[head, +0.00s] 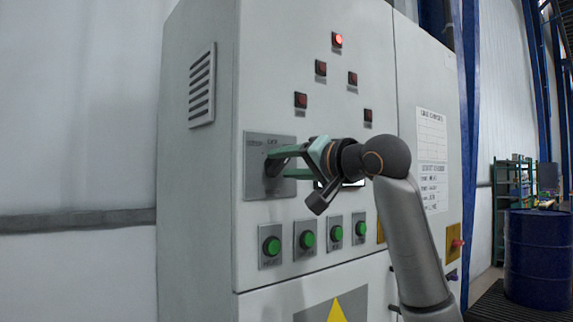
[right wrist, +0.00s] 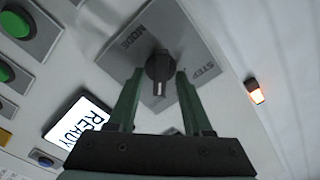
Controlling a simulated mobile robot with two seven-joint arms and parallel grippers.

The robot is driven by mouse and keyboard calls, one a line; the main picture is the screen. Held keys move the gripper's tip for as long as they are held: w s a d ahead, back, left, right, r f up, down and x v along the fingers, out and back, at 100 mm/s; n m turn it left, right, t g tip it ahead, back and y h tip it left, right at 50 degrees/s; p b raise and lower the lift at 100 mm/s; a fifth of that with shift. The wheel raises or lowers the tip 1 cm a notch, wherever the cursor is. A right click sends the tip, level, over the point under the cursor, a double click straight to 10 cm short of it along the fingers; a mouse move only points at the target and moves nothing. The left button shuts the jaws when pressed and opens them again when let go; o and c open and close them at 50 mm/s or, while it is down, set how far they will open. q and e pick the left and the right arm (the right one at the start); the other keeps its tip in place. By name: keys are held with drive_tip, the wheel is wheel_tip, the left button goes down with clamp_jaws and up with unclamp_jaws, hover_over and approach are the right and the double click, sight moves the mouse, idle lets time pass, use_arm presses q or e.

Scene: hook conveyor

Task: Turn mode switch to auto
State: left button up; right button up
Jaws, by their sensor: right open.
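The mode switch is a dark rotary knob (right wrist: 159,66) on a grey plate (head: 255,184) on the front of the cabinet. In the right wrist view its plate reads MODE and STEP, and a white mark on the knob points toward the bottom of the picture. My right gripper (head: 276,163) is at the plate. Its green fingers (right wrist: 155,90) stand open on either side of the knob, with gaps visible between them and it. In the head view the knob is mostly hidden by the fingers. My left gripper is not in view.
Green buttons (head: 271,246) sit in a row below the plate. A lit red lamp (head: 337,40) is above, with several dark lamps. A READY display (right wrist: 77,121) shows in the wrist view. A blue drum (head: 537,262) stands far right.

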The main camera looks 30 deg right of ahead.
drive_tip(key=s+d+b, duration=0.1)
drive_tip(key=s+b, duration=0.1)
drive_tip(key=s, duration=1)
drive_tip(key=shift+s+b, duration=0.25)
drive_tip(key=shift+b, duration=0.15)
